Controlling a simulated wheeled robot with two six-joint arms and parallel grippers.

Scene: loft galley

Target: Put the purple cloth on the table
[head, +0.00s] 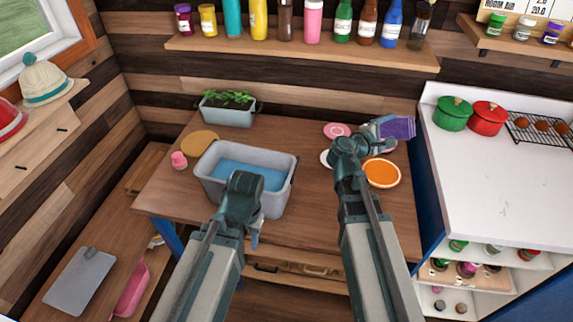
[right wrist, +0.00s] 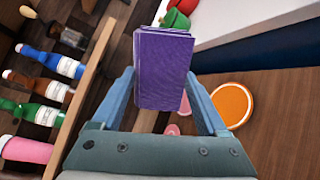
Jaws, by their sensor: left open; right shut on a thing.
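The purple cloth (head: 398,129) is a folded block at the right back of the wooden table (head: 300,145). My right gripper (head: 378,126) is shut on it, and in the right wrist view the cloth (right wrist: 162,68) sits between the two blue fingers (right wrist: 160,100). The cloth appears held above the tabletop; its far underside is hidden. My left gripper (head: 256,232) is open and empty, by the front edge of the table near the grey tub; its fingers are mostly hidden behind the wrist.
A grey tub (head: 205,178) with blue contents stands left of centre. An orange plate (head: 381,174) and pink plates (head: 337,131) lie near my right arm. A planter (head: 227,113) is at the back. A white counter (head: 490,180) with pots adjoins the right. Bottles line a shelf (head: 300,50) above.

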